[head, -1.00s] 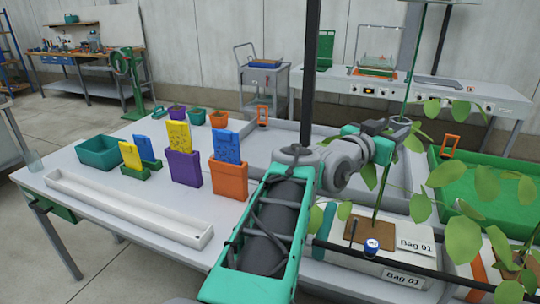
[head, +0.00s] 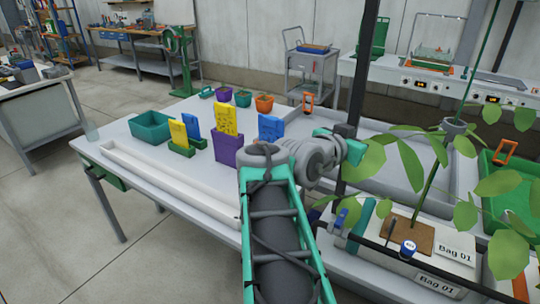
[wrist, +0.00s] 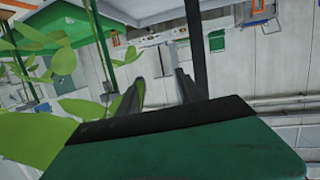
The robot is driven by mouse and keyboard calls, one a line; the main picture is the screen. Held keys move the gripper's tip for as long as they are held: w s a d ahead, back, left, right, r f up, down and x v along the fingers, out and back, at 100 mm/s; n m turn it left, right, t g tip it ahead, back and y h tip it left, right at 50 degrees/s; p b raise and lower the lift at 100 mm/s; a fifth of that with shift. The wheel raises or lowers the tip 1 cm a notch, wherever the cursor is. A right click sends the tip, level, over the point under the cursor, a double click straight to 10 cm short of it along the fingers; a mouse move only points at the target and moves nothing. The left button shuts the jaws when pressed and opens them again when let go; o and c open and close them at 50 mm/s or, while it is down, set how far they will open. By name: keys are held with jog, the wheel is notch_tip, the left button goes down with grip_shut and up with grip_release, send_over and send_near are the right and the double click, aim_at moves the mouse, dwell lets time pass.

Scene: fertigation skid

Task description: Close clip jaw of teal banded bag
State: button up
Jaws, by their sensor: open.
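A white bag (head: 428,285) with a teal band (head: 363,216) lies at the lower right of the head view, marked "Bag 01". A plant stem rises from its brown block (head: 405,234). A small grey clip-like part (head: 453,127) sits high on the stem, where a green string meets it; I cannot tell its jaw state. My gripper (wrist: 161,88) is open, its two fingers apart with nothing held between them in the wrist view. In the head view my gripper (head: 350,148) is left of the stem, its fingertips hidden. Leaves show left of the fingers in the wrist view.
A dark upright post (head: 361,80) stands close to my gripper. A black pipe (head: 400,246) crosses the bag, with a blue-handled fitting (head: 342,219) near the teal band. Wide leaves (head: 400,155) fill the right. A table (head: 130,185) with bins stands left.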

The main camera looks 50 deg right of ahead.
jog(key=w+a+f+n+t+y+p, duration=0.2)
jog(key=w+a+f+n+t+y, duration=0.1)
jog(key=w+a, duration=0.3)
jog(key=w+a+f+n+t+y+p, duration=0.2)
jog(key=w+a+f+n+t+y, duration=0.1)
jog(key=w+a, duration=0.4)
jog(key=w+n, duration=0.1)
jog(key=w, duration=0.2)
jog(key=shift+f, duration=0.2)
jog(key=shift+a, duration=0.1)
